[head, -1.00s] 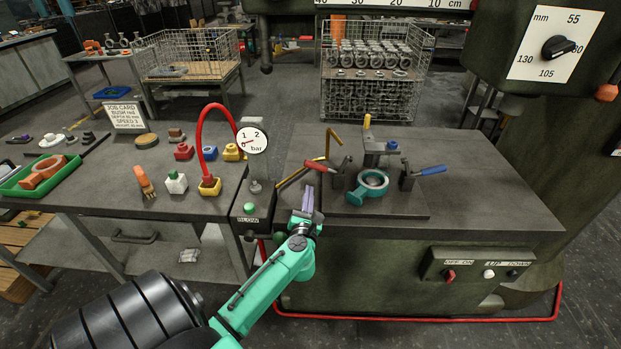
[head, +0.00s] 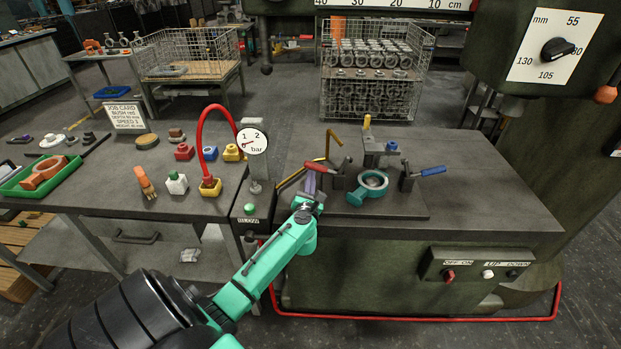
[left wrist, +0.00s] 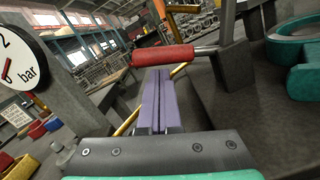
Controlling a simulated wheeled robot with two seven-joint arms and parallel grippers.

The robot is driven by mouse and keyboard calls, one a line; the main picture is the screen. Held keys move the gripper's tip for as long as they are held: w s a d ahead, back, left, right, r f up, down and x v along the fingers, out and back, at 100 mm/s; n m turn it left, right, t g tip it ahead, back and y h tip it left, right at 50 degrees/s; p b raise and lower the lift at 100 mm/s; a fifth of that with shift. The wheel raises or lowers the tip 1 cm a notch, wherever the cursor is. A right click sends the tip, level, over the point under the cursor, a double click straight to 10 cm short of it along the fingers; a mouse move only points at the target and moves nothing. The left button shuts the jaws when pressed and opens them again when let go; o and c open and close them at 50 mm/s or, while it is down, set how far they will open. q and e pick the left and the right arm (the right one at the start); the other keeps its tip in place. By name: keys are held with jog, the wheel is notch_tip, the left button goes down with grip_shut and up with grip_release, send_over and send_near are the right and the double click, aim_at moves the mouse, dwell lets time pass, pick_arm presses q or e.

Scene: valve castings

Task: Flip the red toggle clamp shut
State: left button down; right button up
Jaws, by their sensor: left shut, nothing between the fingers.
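The red toggle clamp's handle (head: 316,167) sticks out to the left from its dark bracket on the fixture plate in the head view. In the left wrist view the red handle (left wrist: 163,56) lies nearly level, with its metal rod running right to the bracket. My left gripper (head: 309,184) is shut and empty, its purple fingers right at the handle. In the left wrist view the fingertips (left wrist: 158,75) reach just under and behind the handle; I cannot tell whether they touch it. A teal ring casting (head: 371,186) sits on the plate right of the clamp. My right gripper is not in view.
A blue-handled clamp (head: 430,171) stands right of the casting. A yellow-topped post (head: 367,130) rises behind it. A pressure gauge (head: 252,141) on a post and a red hose (head: 201,132) stand to the left. The bench's right part (head: 490,190) is clear.

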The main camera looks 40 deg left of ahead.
pick_arm(q)
jog(key=shift+r+m+p, duration=0.35)
jog(key=shift+m+p, duration=0.05)
jog(key=shift+p, duration=0.05)
